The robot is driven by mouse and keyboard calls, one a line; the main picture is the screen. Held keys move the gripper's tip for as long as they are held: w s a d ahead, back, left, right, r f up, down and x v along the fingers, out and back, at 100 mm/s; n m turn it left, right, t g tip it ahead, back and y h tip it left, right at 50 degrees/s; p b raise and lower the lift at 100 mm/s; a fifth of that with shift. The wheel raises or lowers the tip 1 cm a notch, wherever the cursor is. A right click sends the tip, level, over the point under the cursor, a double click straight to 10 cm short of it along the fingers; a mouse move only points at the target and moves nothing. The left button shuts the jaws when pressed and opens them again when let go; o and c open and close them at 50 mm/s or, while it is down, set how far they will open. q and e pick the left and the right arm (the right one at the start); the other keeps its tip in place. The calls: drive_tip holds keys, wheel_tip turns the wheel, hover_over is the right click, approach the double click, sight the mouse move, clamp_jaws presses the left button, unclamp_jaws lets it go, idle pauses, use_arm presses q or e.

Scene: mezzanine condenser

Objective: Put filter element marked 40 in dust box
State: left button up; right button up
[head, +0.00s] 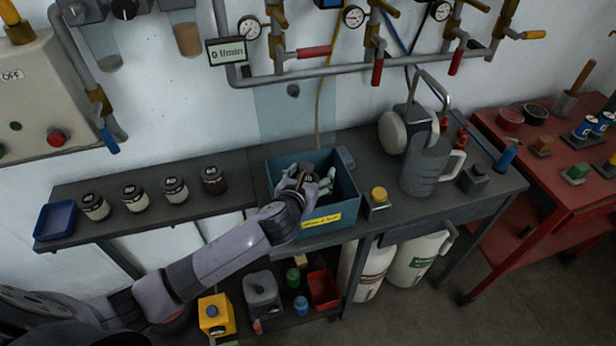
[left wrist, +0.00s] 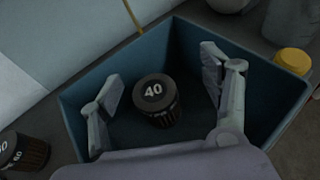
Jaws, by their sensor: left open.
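The filter element marked 40 (left wrist: 157,100) is a dark ribbed cylinder with a black cap and white number. In the left wrist view it is inside the blue dust box (left wrist: 268,108), with its cap up and slightly tilted. My left gripper (head: 306,186) is over and partly within the dust box (head: 348,207) in the head view. In the left wrist view its fingers (left wrist: 160,85) are wide apart on either side of the element, with gaps to both. The gripper largely hides the box's inside in the head view. My right gripper is not in view.
Several other filter elements (head: 174,190) stand in a row on the bench left of the box, beside a blue tray (head: 55,220). A yellow-topped button (head: 379,196) and grey jug (head: 425,168) stand to the right. Pipes and valves (head: 300,55) line the wall.

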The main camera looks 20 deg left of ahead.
use_arm(q)
drive_tip(key=b+v, duration=0.1)
drive_tip(key=v, duration=1.1)
drive_tip(key=shift+r, duration=0.1)
drive_tip(key=shift+c, duration=0.3)
